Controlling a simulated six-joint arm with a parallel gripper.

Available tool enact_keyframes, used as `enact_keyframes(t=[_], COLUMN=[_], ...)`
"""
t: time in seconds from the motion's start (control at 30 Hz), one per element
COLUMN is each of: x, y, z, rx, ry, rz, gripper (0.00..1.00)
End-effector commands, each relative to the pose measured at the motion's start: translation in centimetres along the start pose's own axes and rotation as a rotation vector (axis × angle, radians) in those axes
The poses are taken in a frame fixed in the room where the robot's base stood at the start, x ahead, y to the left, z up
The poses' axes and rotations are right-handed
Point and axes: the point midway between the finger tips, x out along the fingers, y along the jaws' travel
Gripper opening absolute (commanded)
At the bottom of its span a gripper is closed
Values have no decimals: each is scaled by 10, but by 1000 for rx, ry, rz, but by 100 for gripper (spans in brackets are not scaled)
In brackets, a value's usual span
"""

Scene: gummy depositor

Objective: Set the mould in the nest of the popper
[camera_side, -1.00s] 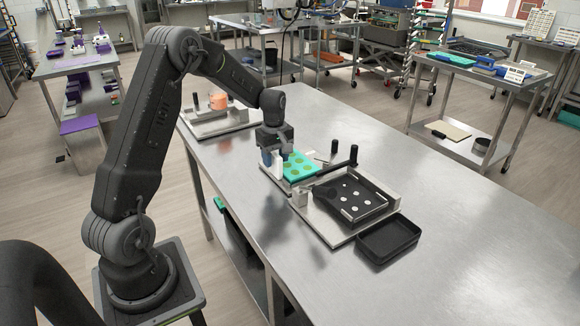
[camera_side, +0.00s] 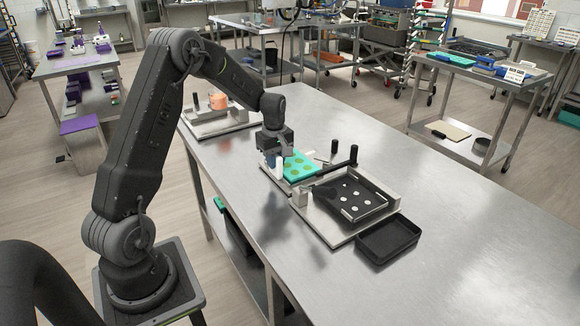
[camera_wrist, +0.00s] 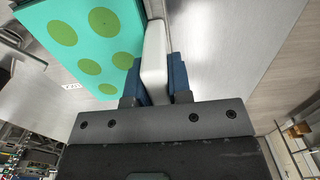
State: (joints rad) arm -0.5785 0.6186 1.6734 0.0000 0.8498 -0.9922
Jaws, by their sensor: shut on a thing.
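The mould (camera_side: 300,167) is a flat teal slab with several round green cavities. It is over the near-left edge of a metal plate; I cannot tell whether it touches the plate. My gripper (camera_wrist: 155,75) is shut on the mould's white grip tab (camera_wrist: 154,52), with a blue finger on each side. The mould (camera_wrist: 75,45) fills the upper left of the wrist view. The popper (camera_side: 310,212) is a metal base holding a black bed with several white round spots. It stands nearer the camera and right of the mould, and its nest area (camera_side: 369,191) looks empty.
A black tray (camera_side: 388,239) sits against the popper's near right side. A metal station with an orange pot (camera_side: 218,101) is at the far left. The table's right side (camera_side: 470,230) is clear.

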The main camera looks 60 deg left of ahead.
Motion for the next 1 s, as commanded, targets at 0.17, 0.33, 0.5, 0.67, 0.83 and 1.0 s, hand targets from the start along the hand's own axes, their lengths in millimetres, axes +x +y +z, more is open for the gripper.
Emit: enact_keyframes(t=[0.17, 0.33, 0.5, 0.67, 0.83, 1.0], x=[-1, -2, -8, -15, -22, -25], y=[0, 0, 1, 0, 0, 0], z=[0, 0, 0, 0, 0, 0], rx=[0, 0, 0, 0, 0, 0], ry=[1, 1, 1, 1, 1, 1], rz=[1, 2, 2, 2, 2, 1], gripper=[0, 0, 0, 0, 0, 0])
